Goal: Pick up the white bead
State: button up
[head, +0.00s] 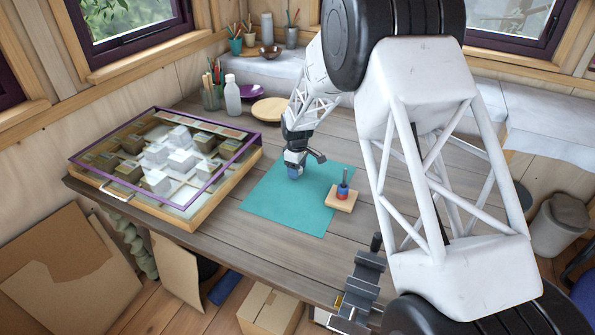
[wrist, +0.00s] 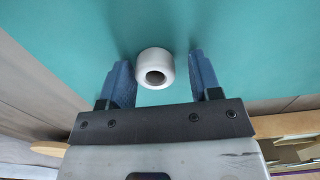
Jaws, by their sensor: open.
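The white bead (wrist: 153,62) sits on the teal mat (wrist: 60,30) in the wrist view, its dark hole facing the camera. My gripper (wrist: 160,60) is open, with one blue finger on each side of the bead. In the head view my gripper (head: 294,173) is low over the mat (head: 268,200), and I cannot make out the bead there. A small wooden base (head: 333,203) with an upright peg carries a red bead (head: 342,194) and a blue bead (head: 343,187), right of the gripper.
A glass-topped display case (head: 215,208) with a purple frame fills the table's left side. A vise (head: 362,285) is at the front edge.

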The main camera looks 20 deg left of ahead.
dwell(0.4)
jog(key=c, duration=0.8)
jog(key=shift+r, duration=0.1)
jog(key=shift+r, duration=0.85)
jog(key=shift+s+d+r, duration=0.15)
jog(key=shift+s+r, duration=0.05)
jog(key=shift+r, duration=0.65)
jog(key=s+d, duration=0.3)
jog(key=s, duration=0.1)
jog(key=s+d+r, duration=0.1)
jog(key=s+d, duration=0.2)
jog(key=s, duration=0.1)
jog(key=s+d, duration=0.3)
jog(key=s, duration=0.1)
jog(key=shift+s+d+r, duration=0.1)
jog(key=shift+s+r, duration=0.1)
jog(key=shift+s, duration=0.05)
jog(key=w+d+r, duration=0.2)
jog(key=d+r, duration=0.1)
jog(key=r, duration=0.1)
jog(key=w+d+r, duration=0.2)
jog(key=d+r, duration=0.1)
jog(key=r, duration=0.2)
jog(key=w+d+r, duration=0.2)
jog(key=d+r, duration=0.1)
jog(key=r, duration=0.2)
jog(key=shift+w+d, duration=0.3)
jog(key=shift+w, duration=0.1)
